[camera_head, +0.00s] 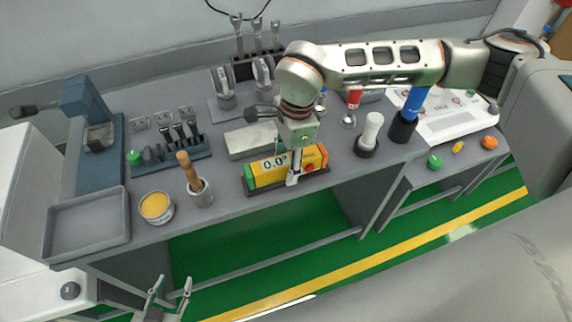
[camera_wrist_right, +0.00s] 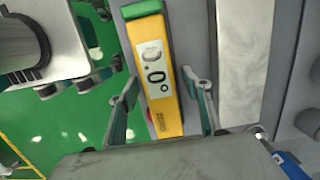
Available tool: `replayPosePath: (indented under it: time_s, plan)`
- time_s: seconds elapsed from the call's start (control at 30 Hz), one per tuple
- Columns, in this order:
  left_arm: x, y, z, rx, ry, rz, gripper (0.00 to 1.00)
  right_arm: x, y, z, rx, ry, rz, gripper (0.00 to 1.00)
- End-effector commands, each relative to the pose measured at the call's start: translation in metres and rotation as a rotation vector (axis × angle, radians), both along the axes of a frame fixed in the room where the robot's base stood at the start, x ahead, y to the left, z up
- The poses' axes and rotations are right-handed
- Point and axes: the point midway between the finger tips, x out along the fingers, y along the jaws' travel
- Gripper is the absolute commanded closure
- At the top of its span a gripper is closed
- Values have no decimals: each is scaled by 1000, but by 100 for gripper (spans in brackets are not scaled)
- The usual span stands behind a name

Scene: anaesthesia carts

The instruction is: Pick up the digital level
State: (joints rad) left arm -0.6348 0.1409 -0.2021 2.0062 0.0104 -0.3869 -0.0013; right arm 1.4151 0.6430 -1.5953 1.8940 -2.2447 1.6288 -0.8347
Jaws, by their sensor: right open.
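The digital level (camera_head: 262,175) is a yellow bar with green and red details and a display reading 0.0°. It lies in a dark holder at the bench's front edge, and it also shows in the right wrist view (camera_wrist_right: 159,98). My right gripper (camera_head: 293,180) is over the level, pointing down, and covers part of it in the head view. In the right wrist view its open fingers (camera_wrist_right: 158,80) stand on either side of the level; contact is not clear. My left gripper (camera_head: 173,283) is open and empty, low in front of the bench.
A grey block (camera_head: 250,141) lies just behind the level. A mortar with a wooden pestle (camera_head: 201,192) and a yellow-topped tin (camera_head: 155,206) stand to the left. A white-handled tool (camera_head: 370,132) stands in a holder to the right. An empty grey tray (camera_head: 87,225) is far left.

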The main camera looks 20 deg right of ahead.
Motion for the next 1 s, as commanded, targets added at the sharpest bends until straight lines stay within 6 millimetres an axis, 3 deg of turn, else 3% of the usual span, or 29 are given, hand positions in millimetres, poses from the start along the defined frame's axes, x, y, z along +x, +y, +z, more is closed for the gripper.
replayPosePath:
  time_s: [0.13,0.3,0.33,0.77,1.0]
  plan:
    - [1,0,2,0,-3,0,60,0,0,1,0,-1,0,51]
    - [1,0,2,0,-3,0,60,0,0,1,0,-1,0,96]
    - [1,0,2,0,-3,1,60,0,0,1,0,-1,0,100]
    - [3,0,4,-1,-7,1,60,1,0,8,1,-3,0,100]
    - [4,0,8,-4,-11,2,60,2,0,43,1,-8,-1,100]
